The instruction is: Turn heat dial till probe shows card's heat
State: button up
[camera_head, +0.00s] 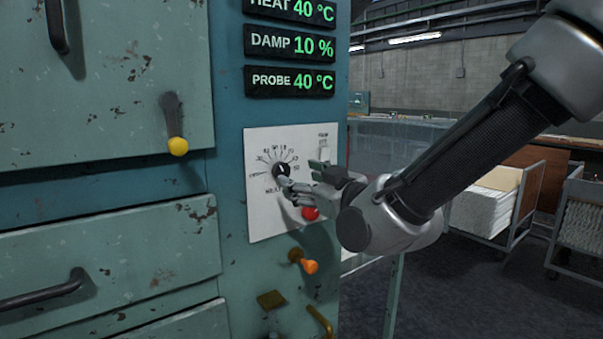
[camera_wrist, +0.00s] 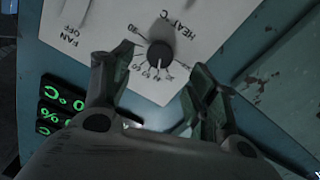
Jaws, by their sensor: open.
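The black heat dial (camera_head: 281,171) sits on a white panel (camera_head: 262,220) with a printed scale around it. In the wrist view the dial (camera_wrist: 160,55) lies ahead of and between my gripper's (camera_wrist: 150,88) open fingers, seen upside down, its white pointer line toward the numbers. My gripper (camera_head: 300,180) is in front of the panel, close to the dial; I cannot tell whether a finger touches it. Green displays read heat (camera_head: 290,10) 40 °C, damp (camera_head: 290,46) 10 % and probe (camera_head: 290,82) 40 °C. I see no card in either view.
A fan switch (camera_head: 323,155) and a red button (camera_head: 310,213) sit right of the dial. An orange-knobbed lever (camera_head: 309,267) sticks out below the panel. A yellow-knobbed lever (camera_head: 177,146) is on the left. Carts with white stacks (camera_head: 487,205) stand behind my arm.

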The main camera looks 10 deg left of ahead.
aim_at(284, 172)
jog(key=x, duration=0.7)
jog(key=shift+w+a, duration=0.2)
jog(key=c, duration=1)
